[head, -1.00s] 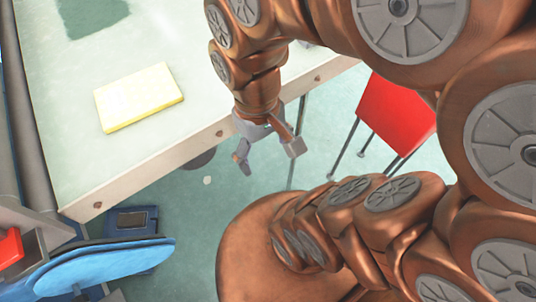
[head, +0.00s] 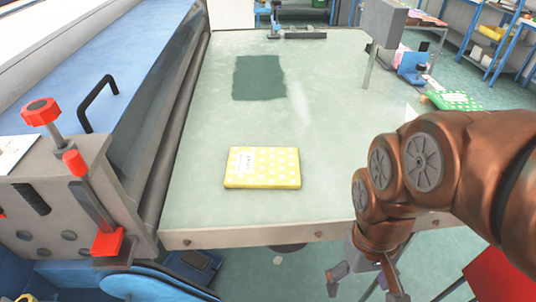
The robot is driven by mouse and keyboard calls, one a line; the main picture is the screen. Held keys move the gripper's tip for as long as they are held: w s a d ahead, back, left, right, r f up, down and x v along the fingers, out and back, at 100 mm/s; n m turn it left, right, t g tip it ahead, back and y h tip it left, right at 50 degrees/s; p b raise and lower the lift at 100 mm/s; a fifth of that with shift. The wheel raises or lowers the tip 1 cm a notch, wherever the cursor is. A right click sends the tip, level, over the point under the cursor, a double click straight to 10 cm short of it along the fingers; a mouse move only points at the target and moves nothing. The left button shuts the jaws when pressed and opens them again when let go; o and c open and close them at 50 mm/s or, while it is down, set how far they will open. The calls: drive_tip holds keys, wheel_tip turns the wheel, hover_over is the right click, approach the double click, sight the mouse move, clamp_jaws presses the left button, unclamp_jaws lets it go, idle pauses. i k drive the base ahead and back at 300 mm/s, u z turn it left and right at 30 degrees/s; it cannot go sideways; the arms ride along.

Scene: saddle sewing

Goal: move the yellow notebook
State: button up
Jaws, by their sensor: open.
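The yellow notebook (head: 263,168) lies flat near the front edge of the pale green table (head: 200,206). It has white dots and a white label on its left part. My gripper (head: 364,290) hangs at the lower right, in front of the table's front edge and to the right of the notebook. Its fingers are spread apart and nothing shows between them. It is apart from the notebook.
A dark green patch (head: 259,78) lies on the table behind the notebook. A blue machine with red knobs (head: 41,111) stands along the left side. A green dotted notebook (head: 455,101) lies at the right. The table around the yellow notebook is clear.

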sight(248, 166)
drive_tip(key=u, duration=2.6)
drive_tip(key=k, duration=0.8)
drive_tip(key=z, duration=0.6)
drive_tip(key=i, duration=0.5)
drive_tip(key=z, duration=0.1)
